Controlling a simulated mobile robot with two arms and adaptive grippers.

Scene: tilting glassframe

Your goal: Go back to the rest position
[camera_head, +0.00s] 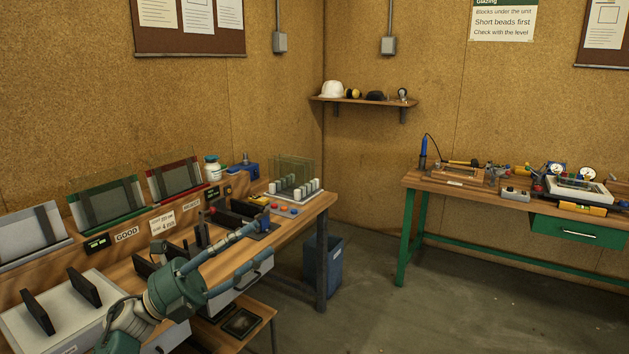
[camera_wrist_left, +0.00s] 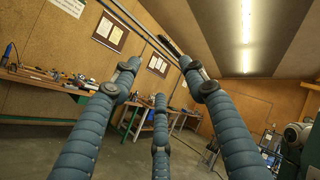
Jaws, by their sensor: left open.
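My left gripper (camera_head: 260,242) comes in from the lower left in the head view, over the front edge of the left workbench (camera_head: 313,206). Its blue-grey fingers are spread and point up and to the right. In the left wrist view the three fingers of my left gripper (camera_wrist_left: 160,84) stand apart with nothing between them, against the far room. The gripper's body hides part of the bench front and drawers. My right gripper shows in neither view.
The left bench carries tilted panels in a green frame (camera_head: 107,203) and a red frame (camera_head: 175,178), dark racks and a glass rack (camera_head: 293,178). A blue bin (camera_head: 322,266) stands beside it. A green-legged bench (camera_head: 500,252) is at right; the floor between is clear.

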